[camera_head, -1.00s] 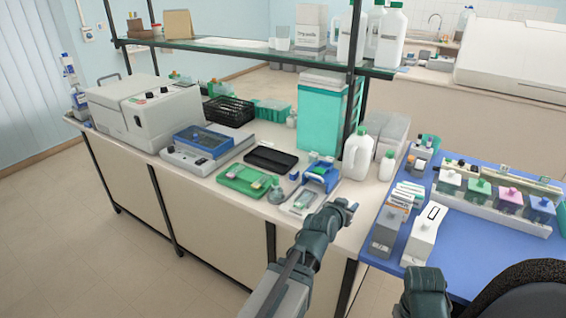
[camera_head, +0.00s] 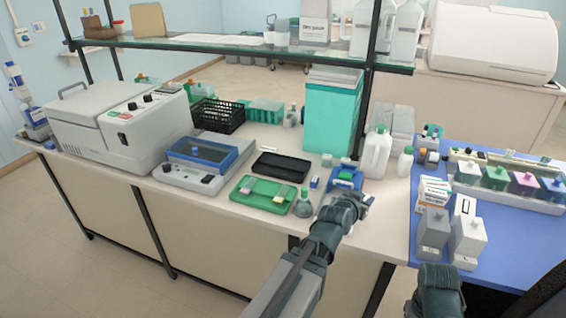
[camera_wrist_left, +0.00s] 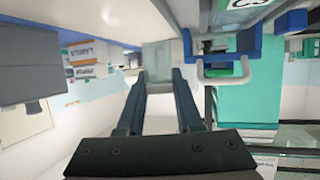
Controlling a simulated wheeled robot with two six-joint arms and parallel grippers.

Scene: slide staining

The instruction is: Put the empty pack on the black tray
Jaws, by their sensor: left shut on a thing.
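The black tray (camera_head: 282,166) lies on the bench behind the green tray and looks empty. My left gripper (camera_head: 362,200) is over the front of the bench, right of the black tray and in front of a blue device (camera_head: 345,178). In the wrist view the left gripper (camera_wrist_left: 160,78) is shut on a pale, see-through, box-shaped pack (camera_wrist_left: 157,55). In the head view the arm mostly hides this pack. Part of my right arm shows at the lower right, but its gripper does not show.
The green tray (camera_head: 246,196) holds small packs. A flask (camera_head: 303,206) stands beside it, near my left arm. A blue-lidded device (camera_head: 200,154) is left of the black tray. White jugs (camera_head: 376,155) and a teal box (camera_head: 330,125) stand behind. A shelf (camera_head: 230,43) runs above.

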